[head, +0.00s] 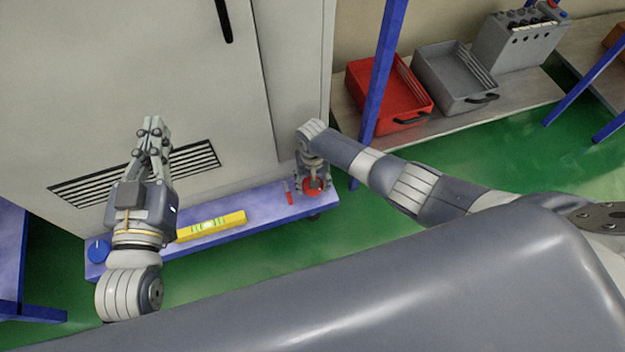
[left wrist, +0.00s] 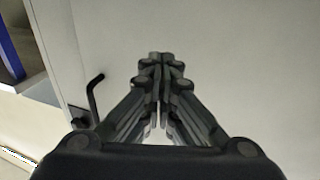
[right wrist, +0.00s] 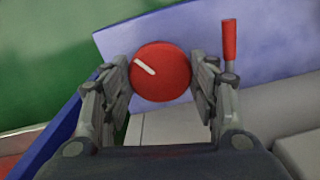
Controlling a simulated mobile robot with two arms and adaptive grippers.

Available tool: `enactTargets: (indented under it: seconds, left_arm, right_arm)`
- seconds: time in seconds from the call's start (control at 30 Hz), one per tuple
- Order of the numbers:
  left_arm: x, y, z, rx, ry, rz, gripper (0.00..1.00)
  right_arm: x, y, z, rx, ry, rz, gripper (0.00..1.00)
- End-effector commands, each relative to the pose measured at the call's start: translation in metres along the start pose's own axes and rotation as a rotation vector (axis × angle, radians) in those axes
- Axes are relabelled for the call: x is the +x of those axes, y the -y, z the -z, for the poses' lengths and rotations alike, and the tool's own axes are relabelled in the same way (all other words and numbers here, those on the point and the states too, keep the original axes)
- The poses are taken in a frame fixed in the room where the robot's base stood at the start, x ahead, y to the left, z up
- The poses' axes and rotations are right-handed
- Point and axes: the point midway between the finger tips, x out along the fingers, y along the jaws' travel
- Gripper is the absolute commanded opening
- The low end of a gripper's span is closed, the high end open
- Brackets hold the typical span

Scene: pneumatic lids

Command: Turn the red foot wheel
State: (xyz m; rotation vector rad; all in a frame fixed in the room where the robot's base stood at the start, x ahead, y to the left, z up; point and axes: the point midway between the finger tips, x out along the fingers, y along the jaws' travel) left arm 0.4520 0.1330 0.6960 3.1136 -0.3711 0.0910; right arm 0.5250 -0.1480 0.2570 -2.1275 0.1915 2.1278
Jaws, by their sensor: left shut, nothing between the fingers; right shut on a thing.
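The red foot wheel (right wrist: 160,72) is a round red disc with a white pointer mark, set near the end of the blue ledge (right wrist: 270,38) at the cabinet's base. My right gripper (right wrist: 160,80) has a finger on each side of the wheel and is shut on it. In the head view the wheel (head: 312,186) shows partly beneath the right gripper (head: 312,178). The white mark slants toward the upper left in the right wrist view. My left gripper (head: 155,125) is shut and empty, in front of the grey cabinet; its closed fingers show in the left wrist view (left wrist: 160,65).
A red-handled lever (right wrist: 229,40) stands close beside the wheel. A yellow level (head: 211,226) and a blue knob (head: 97,250) are on the ledge. The grey cabinet (head: 120,70) rises behind. A red crate (head: 405,119) and a grey crate (head: 455,105) stand on a shelf at right.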

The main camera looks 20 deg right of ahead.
Motion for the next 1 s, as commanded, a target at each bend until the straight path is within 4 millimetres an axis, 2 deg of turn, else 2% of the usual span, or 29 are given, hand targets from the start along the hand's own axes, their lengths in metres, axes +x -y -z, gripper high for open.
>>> enactTargets:
  seconds: [0.3,0.7,0.73,0.8,1.0]
  left_arm:
    - [-0.003,0.002,-0.018,0.002,0.09,0.005,0.0]
    - [-0.003,0.003,-0.019,0.002,0.097,0.006,0.0]
    - [-0.003,0.003,-0.019,0.002,0.097,0.006,0.0]
    - [-0.003,0.003,-0.019,0.002,0.096,0.006,0.0]
    - [-0.003,0.002,-0.019,0.001,0.096,0.005,0.0]
  right_arm:
    - [0.001,0.0,-0.001,0.045,0.002,-0.001,0.31]
    - [0.001,0.0,-0.001,0.048,0.002,-0.001,0.31]
    - [0.001,0.0,-0.001,0.048,0.002,-0.001,0.59]
    - [0.001,0.0,-0.001,0.048,0.002,-0.001,0.75]
    - [0.001,0.0,-0.001,0.048,0.001,0.0,0.75]
